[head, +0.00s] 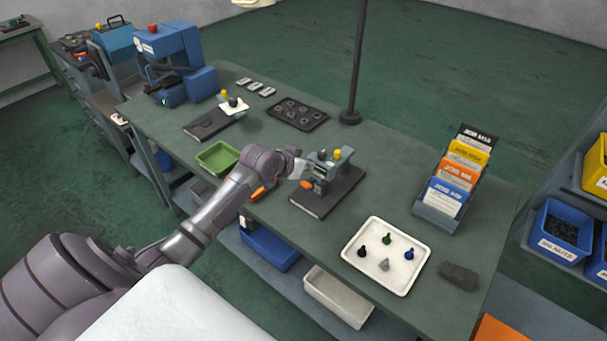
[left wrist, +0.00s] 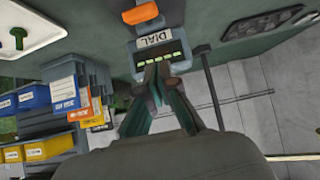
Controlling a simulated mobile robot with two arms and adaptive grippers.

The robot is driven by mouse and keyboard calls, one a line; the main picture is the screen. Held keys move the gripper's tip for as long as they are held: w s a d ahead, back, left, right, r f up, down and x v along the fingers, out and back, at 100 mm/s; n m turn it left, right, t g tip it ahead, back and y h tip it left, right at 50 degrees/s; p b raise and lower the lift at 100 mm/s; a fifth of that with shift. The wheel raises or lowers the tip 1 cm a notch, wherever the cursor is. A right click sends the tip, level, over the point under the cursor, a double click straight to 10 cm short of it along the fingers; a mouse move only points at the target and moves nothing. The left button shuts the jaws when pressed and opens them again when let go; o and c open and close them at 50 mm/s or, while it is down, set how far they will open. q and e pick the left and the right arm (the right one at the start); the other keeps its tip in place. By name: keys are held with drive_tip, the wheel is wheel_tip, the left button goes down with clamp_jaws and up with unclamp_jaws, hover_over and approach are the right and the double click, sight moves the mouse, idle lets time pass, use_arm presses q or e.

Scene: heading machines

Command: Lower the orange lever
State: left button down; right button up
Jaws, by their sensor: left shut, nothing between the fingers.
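The orange lever (head: 307,184) is at the front-left of a small blue-grey device (head: 344,157) on a black base plate (head: 325,197). My left gripper (head: 309,171) is at the device's left side, close to the lever. The left wrist view shows its fingers (left wrist: 158,72) shut and empty, in front of a dark panel with several yellow-green marks. The fingers are apart from the lever. Whether they touch the panel is unclear. My right gripper is not seen.
A white tray (head: 369,271) with several pegs and a card rack (head: 431,217) stand to the right. A dark tray of round parts (head: 298,114) lies behind, near a post (head: 355,77). A green bin (head: 217,158) is left of the device. Bare tabletop lies between device and rack.

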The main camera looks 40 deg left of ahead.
sight(304, 184)
use_arm(q)
drive_tip(key=f, duration=0.1)
drive_tip(key=s+f+p, duration=0.1)
drive_tip(key=f, duration=0.1)
drive_tip(key=shift+s+f+p, duration=0.3)
drive_tip(key=shift+f, duration=0.1)
drive_tip(key=shift+w, duration=0.1)
drive_tip(key=shift+f, duration=0.1)
